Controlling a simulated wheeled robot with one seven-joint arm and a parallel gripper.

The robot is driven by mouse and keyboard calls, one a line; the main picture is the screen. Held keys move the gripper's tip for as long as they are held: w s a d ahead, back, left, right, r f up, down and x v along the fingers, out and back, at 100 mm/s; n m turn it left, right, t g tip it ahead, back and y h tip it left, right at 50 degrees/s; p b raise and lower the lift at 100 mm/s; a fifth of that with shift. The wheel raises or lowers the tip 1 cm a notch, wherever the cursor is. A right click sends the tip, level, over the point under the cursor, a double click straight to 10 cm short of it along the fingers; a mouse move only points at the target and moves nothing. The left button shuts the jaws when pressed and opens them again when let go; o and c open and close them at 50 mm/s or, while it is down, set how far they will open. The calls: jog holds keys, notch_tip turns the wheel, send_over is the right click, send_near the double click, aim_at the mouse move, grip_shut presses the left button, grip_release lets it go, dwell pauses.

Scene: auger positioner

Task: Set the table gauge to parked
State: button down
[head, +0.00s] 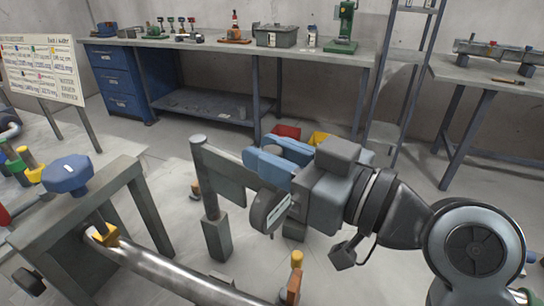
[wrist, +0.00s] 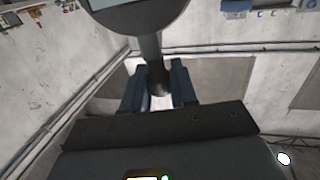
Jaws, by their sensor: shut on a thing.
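A round grey gauge (head: 270,212) with a pale face shows just below and left of my gripper's body in the head view. In the wrist view the gauge (wrist: 135,12) is a grey disc with a short neck that ends in a dark rounded stem (wrist: 157,78). My gripper (head: 272,156) points left, with blue fingers. In the wrist view my gripper (wrist: 157,90) has its fingers on both sides of the stem and is shut on it. The fingers' contact is partly hidden in the head view. I cannot make out a place marked parked.
A grey post and plate (head: 216,190) stand just left of my gripper. A frame with a blue knob (head: 67,174) and a bent silver pipe (head: 170,272) are at front left. Red (head: 287,131) and yellow bins lie behind. A workbench (head: 320,55) lines the back wall.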

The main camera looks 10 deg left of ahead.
jog(key=shift+s+a+r, duration=0.1)
jog(key=shift+s+a, duration=0.05)
jog(key=shift+a, duration=0.05)
jog(key=c, duration=0.9)
grip_release()
jog(key=shift+c, duration=0.2)
jog(key=shift+d, duration=0.1)
jog(key=shift+d, duration=0.3)
jog(key=b+v, duration=0.1)
jog(key=v, duration=0.6)
jog(key=shift+s, duration=0.15)
